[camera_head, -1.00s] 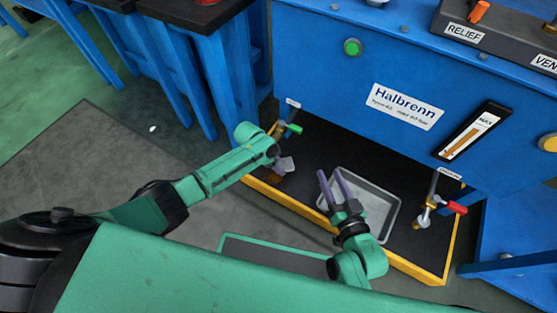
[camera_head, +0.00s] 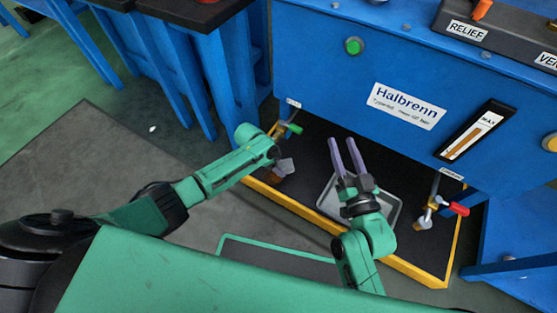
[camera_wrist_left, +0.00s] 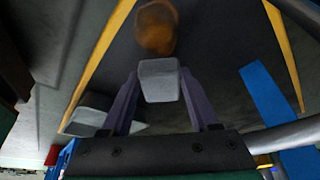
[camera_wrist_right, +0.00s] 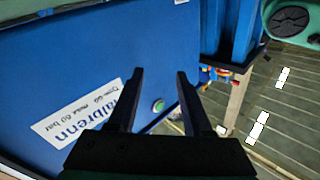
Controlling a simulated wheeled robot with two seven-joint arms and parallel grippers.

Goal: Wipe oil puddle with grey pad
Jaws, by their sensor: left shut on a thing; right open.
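The grey pad (camera_head: 287,167) is held between the fingers of my left gripper (camera_head: 277,156), low over the dark floor of the yellow-edged bay under the blue machine. The pad also shows between the fingertips in the left wrist view (camera_wrist_left: 159,80). The brown oil puddle (camera_wrist_left: 157,28) lies just beyond the pad in that view; only a small brown patch (camera_head: 272,178) shows beside the pad in the head view. Whether pad and floor touch, I cannot tell. My right gripper (camera_head: 342,140) is open and empty, above the tray; its fingers also show in the right wrist view (camera_wrist_right: 158,74).
A grey tray (camera_head: 393,214) sits in the bay, partly hidden by my right arm. A green-handled valve (camera_head: 293,128) is close to my left gripper, and a red-handled valve (camera_head: 457,208) stands at right. The yellow edge (camera_head: 310,216) runs along the bay's front.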

